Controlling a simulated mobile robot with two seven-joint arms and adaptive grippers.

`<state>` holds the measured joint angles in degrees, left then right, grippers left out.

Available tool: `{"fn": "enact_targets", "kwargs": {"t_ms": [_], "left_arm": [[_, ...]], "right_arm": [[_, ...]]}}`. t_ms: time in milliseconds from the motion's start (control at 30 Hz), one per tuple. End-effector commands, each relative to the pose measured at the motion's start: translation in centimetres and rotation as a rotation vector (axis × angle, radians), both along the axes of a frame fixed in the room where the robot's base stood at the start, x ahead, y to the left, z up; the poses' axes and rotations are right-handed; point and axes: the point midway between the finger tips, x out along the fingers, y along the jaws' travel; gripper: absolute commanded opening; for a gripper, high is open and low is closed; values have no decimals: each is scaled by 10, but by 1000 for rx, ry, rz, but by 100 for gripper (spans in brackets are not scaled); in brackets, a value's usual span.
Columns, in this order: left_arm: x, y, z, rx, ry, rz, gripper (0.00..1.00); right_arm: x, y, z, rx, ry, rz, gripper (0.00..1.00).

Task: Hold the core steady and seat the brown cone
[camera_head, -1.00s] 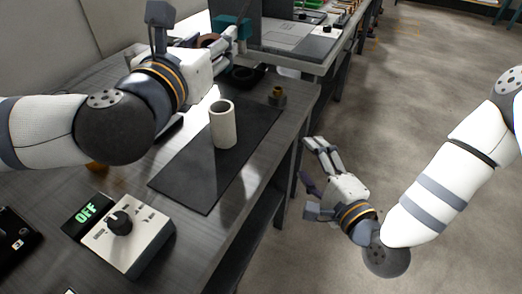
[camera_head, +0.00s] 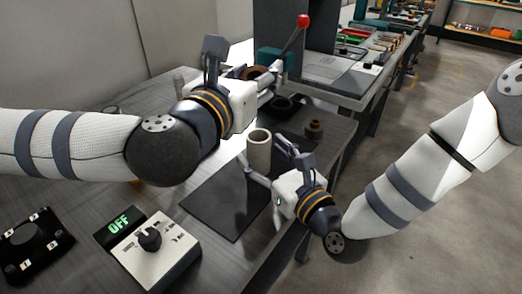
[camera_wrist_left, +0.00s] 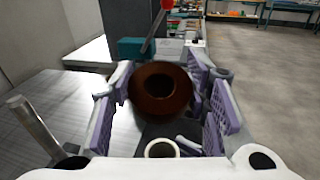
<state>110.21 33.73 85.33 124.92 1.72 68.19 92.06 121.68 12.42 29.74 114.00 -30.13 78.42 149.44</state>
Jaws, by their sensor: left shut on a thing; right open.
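The brown cone (camera_head: 254,72) is held in my left gripper (camera_head: 272,78), high over the far part of the table. In the left wrist view the cone (camera_wrist_left: 161,88) sits between the purple finger pads, its round opening facing the camera. The core, a pale hollow cylinder (camera_head: 259,150), stands upright on the dark mat (camera_head: 218,208). Its top ring (camera_wrist_left: 161,149) shows below the cone in the left wrist view. My right gripper (camera_head: 264,168) is open beside the core, its fingers close to the lower right side; I cannot tell whether they touch it.
A control box (camera_head: 157,250) with a knob and an OFF display (camera_head: 120,228) stands at the front. A small dark fitting with a brown top (camera_head: 314,128) stands right of the core. A black device (camera_head: 35,245) lies at front left. A red-knobbed lever (camera_head: 303,21) rises behind.

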Motion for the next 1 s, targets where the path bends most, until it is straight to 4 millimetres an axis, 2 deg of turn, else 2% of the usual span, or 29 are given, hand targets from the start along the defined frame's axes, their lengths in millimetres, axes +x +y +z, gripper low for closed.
{"fn": "enact_targets", "kwargs": {"t_ms": [167,433,467,600,700,867,1000], "left_arm": [[0,0,1,-1,-3,0,5],[0,0,1,-1,-3,0,5],[0,0,1,-1,-3,0,5],[0,0,1,-1,-3,0,5],[0,0,1,-1,-3,0,5],[2,-5,-2,6,9,-32,5],[8,-24,-19,46,87,-203,5]], "right_arm": [[17,10,1,0,-1,0,65],[19,11,0,0,0,-1,65],[19,11,0,0,0,-1,63],[19,11,0,0,0,-1,31],[19,11,0,-1,-1,-1,12],[19,11,0,-1,-1,-1,12],[19,11,0,-1,-1,-1,12]]}}
